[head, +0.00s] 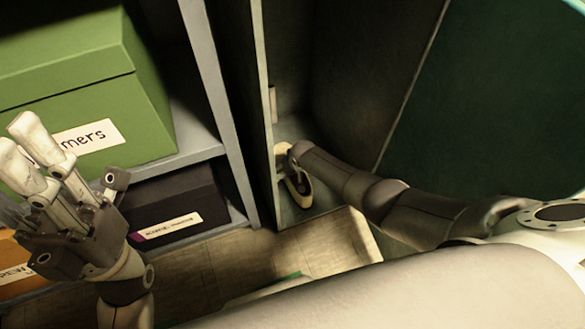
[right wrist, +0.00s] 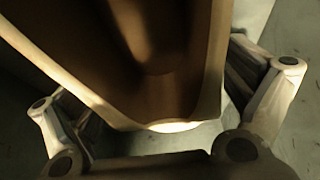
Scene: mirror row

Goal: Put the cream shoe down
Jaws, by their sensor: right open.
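The cream shoe (head: 304,190) is low inside a tall, narrow grey compartment, and appears to rest on its floor. In the right wrist view the shoe (right wrist: 208,95) fills the upper middle, its brown inside and pale rim close to the camera. My right gripper (right wrist: 165,125) is open, with one finger on each side of the shoe; contact cannot be told. In the head view my right arm reaches into the compartment and hides part of the shoe. My left gripper (head: 27,148) is raised at the left, away from the shoe, with nothing visible in it; its opening is unclear.
A grey shelf (head: 195,150) at the left holds a green box (head: 80,80), with a dark box (head: 170,205) and an orange box (head: 20,280) below. The compartment's upright edge (head: 262,120) stands close to the shoe. A dark green panel (head: 490,100) is at the right.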

